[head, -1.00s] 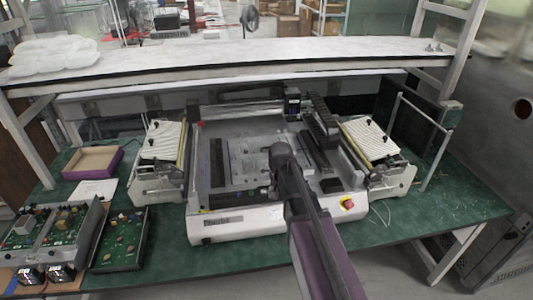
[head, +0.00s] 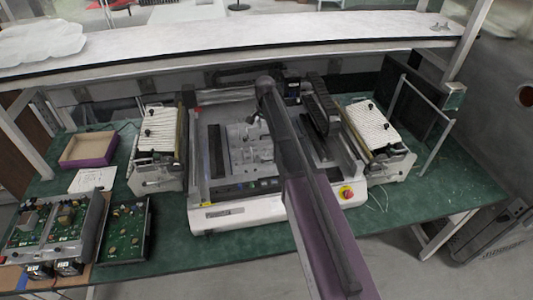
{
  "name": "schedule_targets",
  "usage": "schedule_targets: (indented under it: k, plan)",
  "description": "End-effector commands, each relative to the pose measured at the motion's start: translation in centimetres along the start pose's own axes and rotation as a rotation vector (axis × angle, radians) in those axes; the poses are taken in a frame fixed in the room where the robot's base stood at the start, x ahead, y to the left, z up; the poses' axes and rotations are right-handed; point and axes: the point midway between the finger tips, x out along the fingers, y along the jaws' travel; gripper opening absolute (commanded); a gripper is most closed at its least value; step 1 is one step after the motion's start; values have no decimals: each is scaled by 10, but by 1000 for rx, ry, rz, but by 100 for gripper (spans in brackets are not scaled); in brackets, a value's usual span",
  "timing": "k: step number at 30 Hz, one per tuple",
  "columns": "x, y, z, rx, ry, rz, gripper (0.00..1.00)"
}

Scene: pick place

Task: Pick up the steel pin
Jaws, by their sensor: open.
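I cannot make out a steel pin for certain. It may be too small to see here or hidden behind my arm. My arm reaches from the bottom of the view up over the white-framed machine (head: 235,214) on the green bench. My gripper (head: 256,120) shows only as a small dark shape below the arm's far end, over the machine's grey bed (head: 230,150). It is open, and I see nothing held in it. The gap between it and the bed cannot be judged.
Slanted feeder racks stand left (head: 158,140) and right (head: 372,128) of the machine. A white shelf (head: 250,42) crosses behind, with small metal pieces (head: 440,27) at its right end. A purple box (head: 88,149) and circuit boards (head: 55,230) lie left on the bench (head: 420,215).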

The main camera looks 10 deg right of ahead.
Motion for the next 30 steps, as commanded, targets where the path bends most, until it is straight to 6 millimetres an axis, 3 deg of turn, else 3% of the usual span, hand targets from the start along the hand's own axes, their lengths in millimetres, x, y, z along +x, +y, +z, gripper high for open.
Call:
schedule_targets:
  k: [8,30]
  plan:
    - [7,3,-3,4,0,0,62]
    - [63,4,-4,6,0,0,62]
